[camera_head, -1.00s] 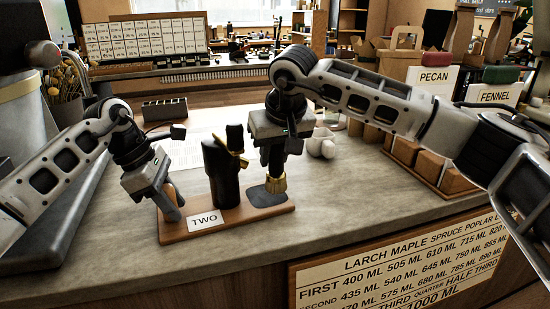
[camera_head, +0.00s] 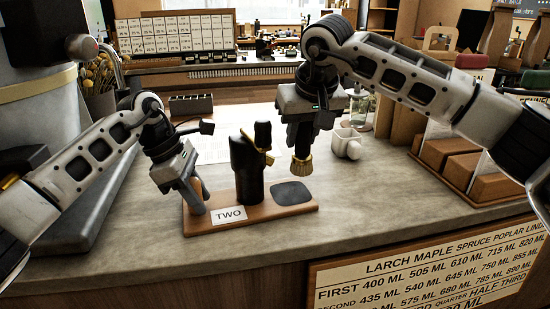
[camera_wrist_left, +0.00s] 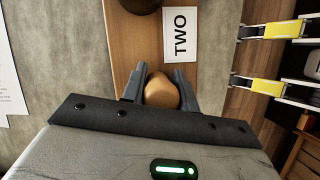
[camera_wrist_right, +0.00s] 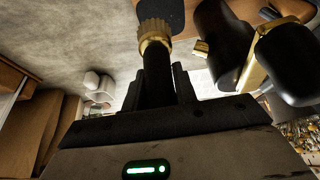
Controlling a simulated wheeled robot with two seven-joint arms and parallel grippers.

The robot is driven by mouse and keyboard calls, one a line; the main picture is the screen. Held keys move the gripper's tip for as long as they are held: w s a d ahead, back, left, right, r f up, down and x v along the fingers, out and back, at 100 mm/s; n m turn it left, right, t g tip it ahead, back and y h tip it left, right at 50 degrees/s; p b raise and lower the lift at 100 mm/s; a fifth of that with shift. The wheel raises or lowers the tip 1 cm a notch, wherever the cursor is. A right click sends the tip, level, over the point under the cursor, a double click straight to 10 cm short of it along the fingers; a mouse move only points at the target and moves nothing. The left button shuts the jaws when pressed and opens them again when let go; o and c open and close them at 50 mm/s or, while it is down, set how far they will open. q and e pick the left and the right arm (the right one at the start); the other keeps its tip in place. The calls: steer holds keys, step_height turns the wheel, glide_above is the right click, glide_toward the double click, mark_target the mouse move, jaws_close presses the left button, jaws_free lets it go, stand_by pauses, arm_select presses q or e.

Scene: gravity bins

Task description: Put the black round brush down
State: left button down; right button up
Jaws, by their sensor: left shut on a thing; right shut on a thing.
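The black round brush has a black handle (camera_wrist_right: 158,80) and a gold ribbed end (camera_head: 302,166) that points down. My right gripper (camera_head: 302,142) is shut on its handle and holds it upright, just above and behind a dark pad (camera_head: 292,193) on a wooden base (camera_head: 258,216). The gold end also shows in the right wrist view (camera_wrist_right: 153,34). My left gripper (camera_head: 192,192) is shut on a tan, round-topped thing (camera_wrist_left: 161,92) at the base's left end; its lower part is partly hidden. A white label (camera_head: 228,215) on the base reads TWO.
A tall black holder-like thing (camera_head: 246,168) with a gold part stands mid-base, between my grippers. White cups (camera_head: 346,143) stand behind on the right. Wooden boxes (camera_head: 447,155) stand further right. The grey counter (camera_head: 350,195) right of the base is clear.

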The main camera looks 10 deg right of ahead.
arm_select(q)
steer(key=shift+f, duration=0.1)
stand_by(0.3)
arm_select(e)
steer(key=s+d+r+m+g+h, duration=0.15)
steer(key=d+m, duration=0.35)
steer(key=d, duration=0.6)
steer(key=s+d+r+m+h, duration=0.15)
steer(key=d+m, duration=0.35)
steer(key=d, duration=0.5)
steer(key=shift+h, duration=0.3)
steer(key=shift+d+f, duration=0.25)
steer(key=shift+f, duration=1.55)
steer(key=shift+d+f, duration=0.2)
steer(key=shift+f, duration=1.6)
steer(key=shift+d+f, duration=0.25)
steer(key=shift+f, duration=1.55)
steer(key=shift+f, duration=0.15)
steer(key=o, duration=1.1)
